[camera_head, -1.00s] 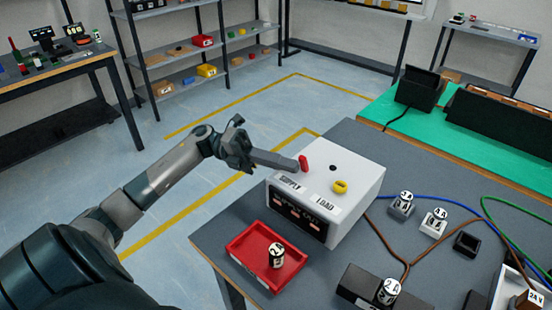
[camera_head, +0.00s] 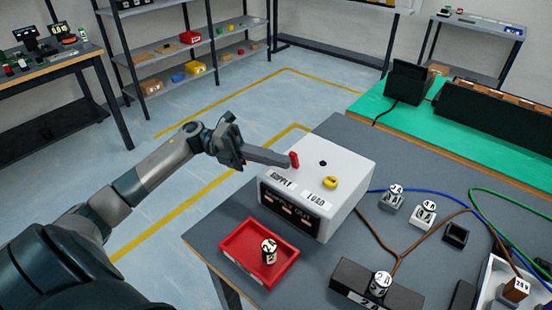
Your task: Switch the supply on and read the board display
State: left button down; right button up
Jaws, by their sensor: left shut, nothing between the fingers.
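The white supply box (camera_head: 340,158) stands on the grey table, its dark front panel (camera_head: 290,208) facing me with small lit readouts too small to read. My right gripper is not in view.
A red tray (camera_head: 233,257) holds a small labelled cylinder (camera_head: 269,250). Another cylinder (camera_head: 380,283) sits on a black block. Small labelled parts, brown, blue and green wires lie on the right. A green mat (camera_head: 415,124) with black housings is behind.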

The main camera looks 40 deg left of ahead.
pick_arm(q)
jog(key=shift+r, duration=0.15)
jog(key=shift+w+n+p, duration=0.1)
jog(key=shift+n+p, duration=0.25)
jog(key=shift+n, duration=0.05)
jog(key=shift+r, duration=0.2)
jog(key=n+p, duration=0.1)
jog(key=w+r+n+p, duration=0.1)
jog(key=n, duration=0.1)
jog(key=shift+y+p, duration=0.35)
jog(key=shift+y, duration=0.05)
jog(key=shift+w+n+p, duration=0.25)
jog(key=shift+n+p, duration=0.1)
jog(key=shift+n, duration=0.35)
jog(key=shift+d+f, duration=0.1)
jog(key=shift+f, duration=0.1)
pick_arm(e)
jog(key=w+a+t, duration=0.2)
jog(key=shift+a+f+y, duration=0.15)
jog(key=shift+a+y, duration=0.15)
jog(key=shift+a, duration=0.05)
